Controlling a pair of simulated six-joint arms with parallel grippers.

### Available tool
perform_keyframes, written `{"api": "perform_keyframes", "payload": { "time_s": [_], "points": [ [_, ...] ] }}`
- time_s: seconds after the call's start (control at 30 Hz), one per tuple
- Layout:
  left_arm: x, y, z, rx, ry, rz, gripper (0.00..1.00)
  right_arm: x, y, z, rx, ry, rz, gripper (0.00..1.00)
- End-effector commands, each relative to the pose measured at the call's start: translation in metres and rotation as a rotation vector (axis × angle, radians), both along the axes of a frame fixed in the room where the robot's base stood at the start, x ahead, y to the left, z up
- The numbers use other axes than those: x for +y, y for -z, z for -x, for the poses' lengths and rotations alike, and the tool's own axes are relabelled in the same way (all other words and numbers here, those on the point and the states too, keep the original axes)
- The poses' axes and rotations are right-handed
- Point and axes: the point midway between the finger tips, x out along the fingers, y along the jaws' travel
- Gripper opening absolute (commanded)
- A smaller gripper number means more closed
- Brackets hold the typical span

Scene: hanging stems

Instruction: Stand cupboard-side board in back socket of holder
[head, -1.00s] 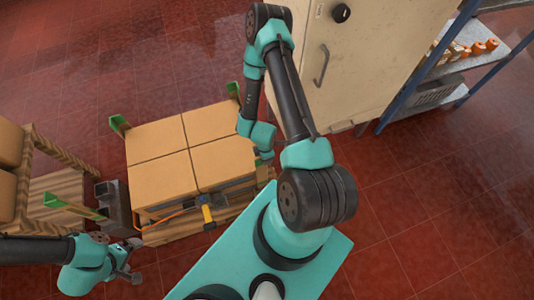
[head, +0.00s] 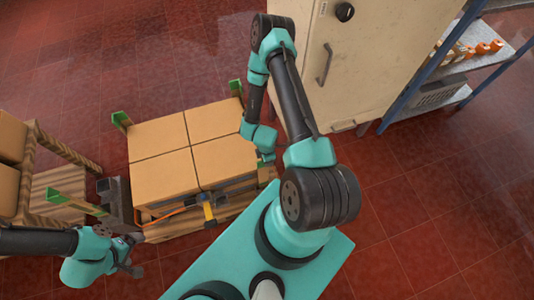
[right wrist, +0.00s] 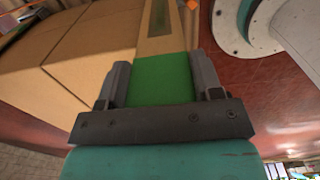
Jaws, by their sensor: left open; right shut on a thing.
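In the right wrist view my right gripper (right wrist: 160,84) is shut on the green end of a board (right wrist: 162,70); its pale wooden part runs away from me beside cartons. In the head view my right gripper (head: 266,158) is low at the right side of the carton stack, on the cupboard side; the board is mostly hidden there. A dark grey block (head: 118,206), which looks like the holder, is left of the stack; its sockets are too small to tell apart. My left gripper (head: 134,257) is open and empty, in front of the stack's left corner.
Cartons (head: 190,150) sit on a wooden pallet, with green-ended pieces (head: 121,119) around them. A yellow-and-black tool (head: 209,208) is at the front. A wooden rack (head: 60,148) stands left, a beige cupboard (head: 375,60) behind right. The red floor at right is clear.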

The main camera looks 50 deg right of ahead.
Motion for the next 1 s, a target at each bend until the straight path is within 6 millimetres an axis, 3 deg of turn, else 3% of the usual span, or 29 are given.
{"api": "perform_keyframes", "payload": {
  "time_s": [0.13,0.17,0.4,0.77,1.0],
  "points": [
    [0.0,0.0,0.0,0.0,0.0,0.0,0.89,0.0,0.003,0.0,0.0,0.0,0.0,0.36],
    [0.0,0.0,0.0,0.0,0.0,0.0,0.89,0.0,0.003,0.0,0.0,0.0,0.0,0.61],
    [0.0,0.0,0.0,0.0,0.0,0.0,0.89,0.0,0.003,0.0,0.0,0.0,0.0,0.84],
    [0.0,0.0,0.0,0.0,0.0,0.0,0.89,0.0,0.001,0.0,0.0,0.0,0.0,0.85],
    [0.0,0.0,0.0,0.0,0.0,0.0,0.89,-0.001,-0.022,0.0,-0.001,0.0,0.0,0.85]
  ]
}}
